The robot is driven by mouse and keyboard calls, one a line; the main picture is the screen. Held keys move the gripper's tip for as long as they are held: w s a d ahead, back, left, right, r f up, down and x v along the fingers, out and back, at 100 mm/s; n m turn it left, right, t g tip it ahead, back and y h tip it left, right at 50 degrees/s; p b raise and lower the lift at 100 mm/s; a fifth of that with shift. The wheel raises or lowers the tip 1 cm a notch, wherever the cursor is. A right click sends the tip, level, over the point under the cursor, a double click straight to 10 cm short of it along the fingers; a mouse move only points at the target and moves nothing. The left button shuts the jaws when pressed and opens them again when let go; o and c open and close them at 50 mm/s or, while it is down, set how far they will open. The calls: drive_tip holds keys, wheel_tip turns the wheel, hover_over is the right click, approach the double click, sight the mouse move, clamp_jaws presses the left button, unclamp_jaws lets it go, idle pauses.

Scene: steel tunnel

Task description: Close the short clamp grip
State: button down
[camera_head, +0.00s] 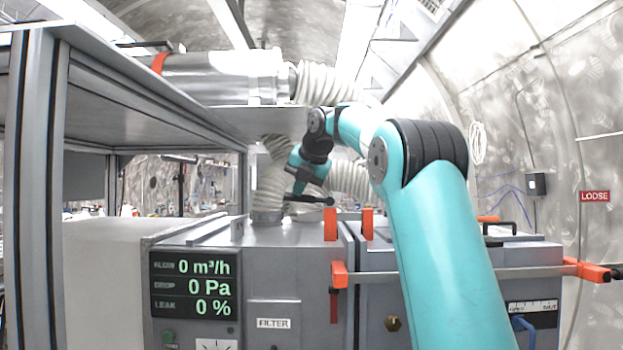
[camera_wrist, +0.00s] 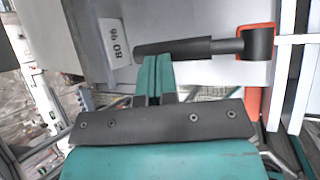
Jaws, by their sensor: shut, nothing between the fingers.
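A black lever grip (camera_wrist: 185,47) with an orange-edged pivot block (camera_wrist: 257,45) lies across the top of the wrist view. In the head view the dark lever (camera_head: 312,199) runs sideways above an upright orange clamp post (camera_head: 330,225). I take it for the short clamp grip. My gripper (camera_wrist: 156,62) has its teal fingers together with nothing between them. The fingertips are at the lower edge of the lever, near its free end; I cannot tell whether they touch. In the head view my gripper (camera_head: 299,188) is small and points down by the lever.
A steel filter housing (camera_head: 275,285) carries a display (camera_head: 195,285) reading zeros. A longer clamp bar (camera_head: 460,272) with an orange end (camera_head: 590,271) crosses the housing on the right. A "LOOSE" sign (camera_head: 594,196) hangs on the wall. White ribbed hoses (camera_head: 270,190) stand behind my gripper.

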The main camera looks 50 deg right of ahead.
drive_tip(key=shift+r, duration=0.15)
drive_tip(key=shift+s+d+r+p, duration=0.25)
drive_tip(key=shift+s+d+p, duration=0.1)
drive_tip(key=shift+s+d, duration=0.15)
drive_tip(key=shift+a+r, duration=0.1)
drive_tip(key=s+a+r+p, duration=0.2)
drive_tip(key=s+r, duration=0.1)
drive_tip(key=r, duration=0.2)
drive_tip(key=s+a+r+p, duration=0.3)
drive_tip(key=r, duration=0.3)
drive_tip(key=shift+r, duration=0.2)
idle(0.4)
